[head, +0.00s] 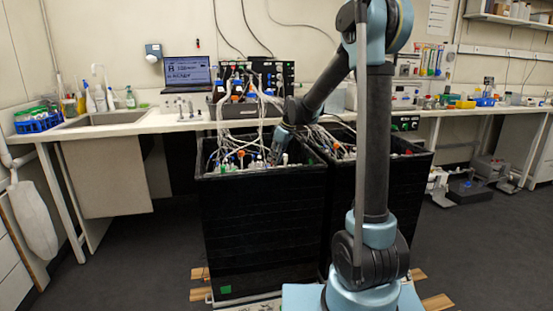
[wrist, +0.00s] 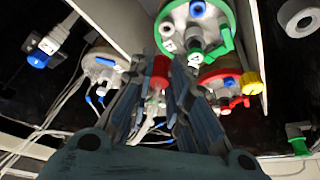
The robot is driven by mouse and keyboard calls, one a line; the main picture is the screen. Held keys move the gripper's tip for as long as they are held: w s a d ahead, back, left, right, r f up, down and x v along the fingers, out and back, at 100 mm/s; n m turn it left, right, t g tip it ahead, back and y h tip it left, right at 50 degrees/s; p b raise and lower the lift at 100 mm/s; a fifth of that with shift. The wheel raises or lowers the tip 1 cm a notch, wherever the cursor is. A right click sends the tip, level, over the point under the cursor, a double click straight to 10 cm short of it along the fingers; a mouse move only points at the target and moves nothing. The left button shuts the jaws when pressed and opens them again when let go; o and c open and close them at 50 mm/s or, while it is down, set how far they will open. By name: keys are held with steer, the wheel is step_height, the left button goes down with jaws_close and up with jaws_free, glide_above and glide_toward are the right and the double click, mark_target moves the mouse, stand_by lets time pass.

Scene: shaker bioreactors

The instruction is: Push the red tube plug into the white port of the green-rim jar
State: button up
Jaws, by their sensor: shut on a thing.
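In the wrist view, my gripper (wrist: 160,84) reaches up from the bottom and is shut on the red tube plug (wrist: 160,67). The plug's red end shows between the fingertips, with a pale part and tubing below it. The green-rim jar (wrist: 226,36) is at the top, just beyond and right of the plug. Its lid carries several white ports, one of them (wrist: 195,58) near the right fingertip. The plug looks apart from the jar, but the depth between them is hard to tell. In the head view, my gripper (head: 280,152) is down at the left black tub; the plug cannot be made out there.
A red-rim jar (wrist: 208,74) with a yellow cap (wrist: 251,83) sits close to the right finger. Another jar (wrist: 101,65) with blue fittings is at left. A blue-and-white connector (wrist: 47,47) and loose white tubes lie left. The black tub (head: 262,240) walls surround them.

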steer(key=shift+f, duration=2.1)
steer(key=shift+s+d, duration=0.2)
steer(key=shift+f, duration=1)
stand_by(1.3)
steer(key=o, duration=0.8)
steer(key=shift+r, duration=0.1)
steer(key=v, duration=1.1)
steer(key=shift+d+r, duration=0.25)
steer(key=shift+r, duration=0.05)
